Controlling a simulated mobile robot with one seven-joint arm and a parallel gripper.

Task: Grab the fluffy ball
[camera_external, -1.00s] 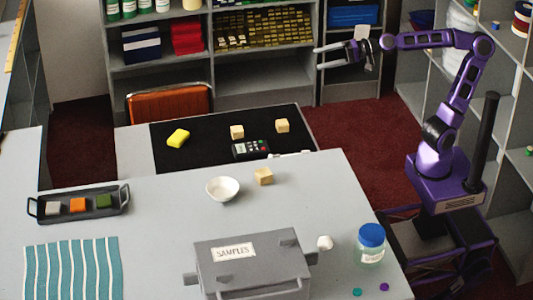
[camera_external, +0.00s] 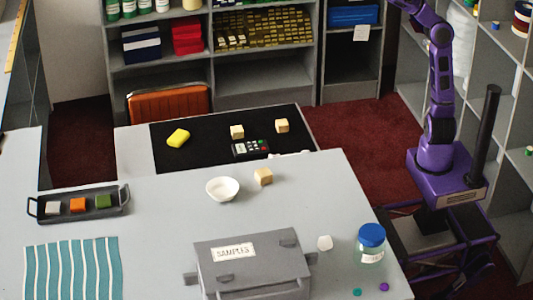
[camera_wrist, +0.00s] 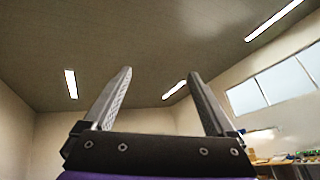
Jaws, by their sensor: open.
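A small white roundish thing (camera_external: 324,243), which looks like the fluffy ball, lies on the grey counter (camera_external: 160,250). It is between the grey samples box and the blue-lidded jar, touching neither as far as I can see. My gripper (camera_wrist: 160,75) is open and empty in the wrist view, its two fingers spread apart and pointing up toward the ceiling. In the external view my arm rises out of the top edge, so the gripper is hidden there. The ball does not show in the wrist view.
The samples box (camera_external: 262,262) stands left of the ball, and the jar (camera_external: 370,250) right of it. A white bowl (camera_external: 222,189) and a wooden cube (camera_external: 263,176) are farther back. A tray (camera_external: 112,206) with coloured blocks sits left. Two small discs lie near the jar.

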